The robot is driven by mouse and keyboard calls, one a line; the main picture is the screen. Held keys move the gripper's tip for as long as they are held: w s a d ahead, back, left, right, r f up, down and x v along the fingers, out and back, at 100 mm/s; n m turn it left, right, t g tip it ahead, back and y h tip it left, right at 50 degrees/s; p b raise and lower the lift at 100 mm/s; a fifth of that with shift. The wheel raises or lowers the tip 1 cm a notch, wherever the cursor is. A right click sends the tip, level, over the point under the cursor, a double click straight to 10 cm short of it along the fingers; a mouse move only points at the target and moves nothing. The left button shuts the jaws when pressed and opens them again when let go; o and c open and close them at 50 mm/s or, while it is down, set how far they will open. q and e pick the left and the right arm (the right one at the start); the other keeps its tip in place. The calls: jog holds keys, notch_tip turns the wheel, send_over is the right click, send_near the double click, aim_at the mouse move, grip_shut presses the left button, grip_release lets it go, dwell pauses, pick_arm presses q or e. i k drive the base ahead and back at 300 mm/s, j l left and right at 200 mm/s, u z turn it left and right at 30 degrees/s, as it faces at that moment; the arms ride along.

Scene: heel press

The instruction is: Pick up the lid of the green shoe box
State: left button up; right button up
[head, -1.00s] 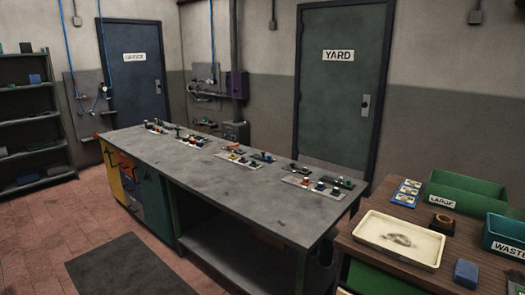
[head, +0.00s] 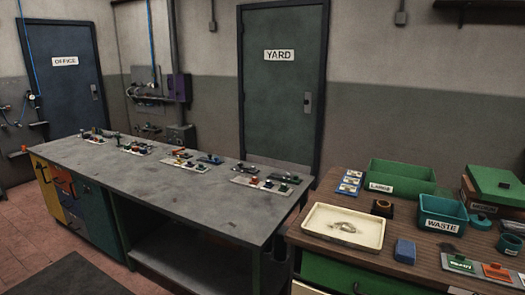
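A box with a flat green top (head: 497,183), which looks like the lid of the green shoe box, stands at the far right of the wooden bench. Its lower part (head: 487,208) looks brown, and the right picture edge cuts it off. The top appears to sit on the box. Neither of my grippers is in view.
Near the box are an open green bin marked LARGE (head: 400,171), a teal bin marked WASTE (head: 440,214), a cream tray (head: 318,234), a blue block (head: 405,251) and small coloured items. A long grey table (head: 170,185) stands left; floor shows at lower left.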

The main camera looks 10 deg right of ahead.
aim_at(493, 185)
jog(key=z, duration=1.85)
